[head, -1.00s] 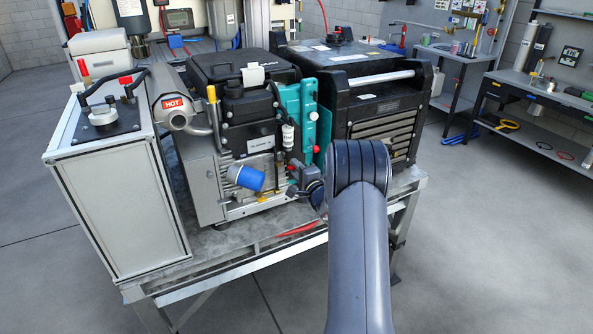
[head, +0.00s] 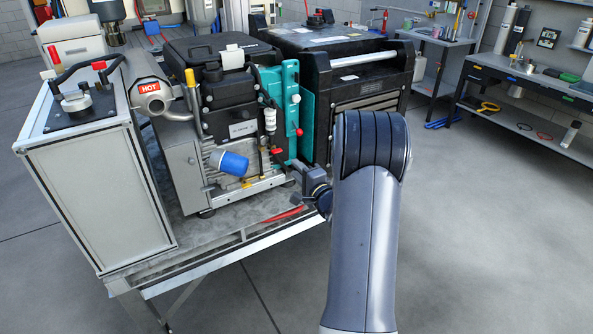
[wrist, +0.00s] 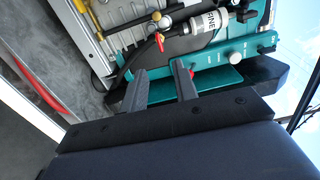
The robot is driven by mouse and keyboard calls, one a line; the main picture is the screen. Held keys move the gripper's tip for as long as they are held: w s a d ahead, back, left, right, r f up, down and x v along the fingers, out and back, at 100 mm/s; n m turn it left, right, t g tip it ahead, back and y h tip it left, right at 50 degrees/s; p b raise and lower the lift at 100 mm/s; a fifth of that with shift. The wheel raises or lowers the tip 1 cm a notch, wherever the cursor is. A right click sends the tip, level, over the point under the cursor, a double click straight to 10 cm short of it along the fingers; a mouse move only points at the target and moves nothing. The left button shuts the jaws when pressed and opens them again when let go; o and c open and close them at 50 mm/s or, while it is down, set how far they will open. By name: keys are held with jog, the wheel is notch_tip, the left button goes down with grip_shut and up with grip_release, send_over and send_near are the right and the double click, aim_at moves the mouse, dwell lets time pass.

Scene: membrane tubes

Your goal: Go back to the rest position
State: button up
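My gripper (head: 297,183) is partly hidden behind my arm in the head view, in front of the lower right of the machine with the teal panel (head: 291,105). In the wrist view the two dark fingers (wrist: 162,85) stand apart with nothing held between them. The teal panel (wrist: 222,75) lies beyond the fingertips. A white membrane tube (head: 270,120) with printed lettering is on the machine; it also shows in the wrist view (wrist: 210,20), next to a brass fitting with a red handle.
The metal bench (head: 225,245) carries a grey cabinet (head: 105,195) at left, a HOT-labelled exhaust (head: 152,95), a blue cylinder (head: 230,163) and a black unit (head: 365,75). A red hose (head: 285,215) lies on the bench. Floor (head: 480,230) at right is clear.

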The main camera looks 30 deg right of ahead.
aim_at(279, 152)
jog(key=w+p, duration=0.1)
jog(key=w, duration=0.4)
jog(key=w+p, duration=0.1)
jog(key=w, duration=0.5)
jog(key=shift+a, duration=0.2)
jog(key=shift+s, duration=0.1)
jog(key=shift+s, duration=0.1)
